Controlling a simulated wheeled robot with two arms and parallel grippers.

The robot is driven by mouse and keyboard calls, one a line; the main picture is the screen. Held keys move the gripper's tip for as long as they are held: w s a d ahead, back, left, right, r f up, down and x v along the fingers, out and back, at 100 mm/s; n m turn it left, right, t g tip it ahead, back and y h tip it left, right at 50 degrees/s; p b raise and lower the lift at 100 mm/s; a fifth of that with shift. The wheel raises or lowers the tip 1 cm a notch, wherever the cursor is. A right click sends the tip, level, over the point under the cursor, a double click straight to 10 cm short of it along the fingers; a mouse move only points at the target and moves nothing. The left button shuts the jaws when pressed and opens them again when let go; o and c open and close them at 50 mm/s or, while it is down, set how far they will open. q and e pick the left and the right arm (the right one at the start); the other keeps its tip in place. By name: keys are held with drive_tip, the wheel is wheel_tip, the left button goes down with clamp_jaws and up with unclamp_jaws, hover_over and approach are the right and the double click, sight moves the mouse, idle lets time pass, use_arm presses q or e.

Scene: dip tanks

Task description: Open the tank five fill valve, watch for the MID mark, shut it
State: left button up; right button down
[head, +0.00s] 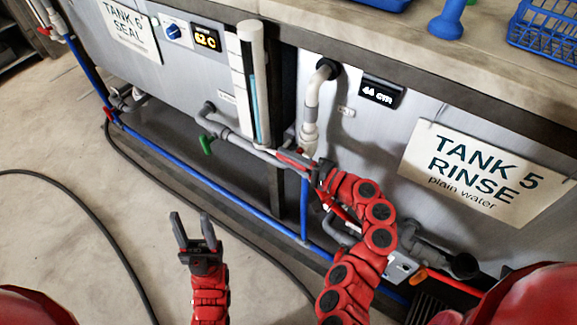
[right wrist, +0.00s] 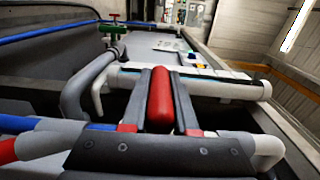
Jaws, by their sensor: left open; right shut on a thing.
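The tank 5 sign (head: 478,172) reads "RINSE, plain water" on the grey tank at the right. My right gripper (head: 318,172) is shut on a red valve handle (head: 291,158) below the white elbow pipe (head: 311,100). The red handle also shows between the fingers in the right wrist view (right wrist: 160,98). An upright sight tube (head: 256,90) with a blue column stands left of that pipe; its marks are too small to read. My left gripper (head: 195,232) is open and empty over the floor, apart from the tanks.
A green valve handle (head: 206,144) sits on a grey pipe to the left. A blue pipe (head: 200,177) runs low along the tanks. A black hose (head: 95,225) lies on the floor. A blue basket (head: 545,30) stands on the ledge. Open floor lies at the left.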

drive_tip(key=shift+a, duration=0.1)
idle(0.5)
drive_tip(key=c, duration=0.7)
unclamp_jaws()
drive_tip(key=v, duration=1.7)
drive_tip(key=shift+s+f, duration=0.1)
drive_tip(key=shift+f, duration=0.25)
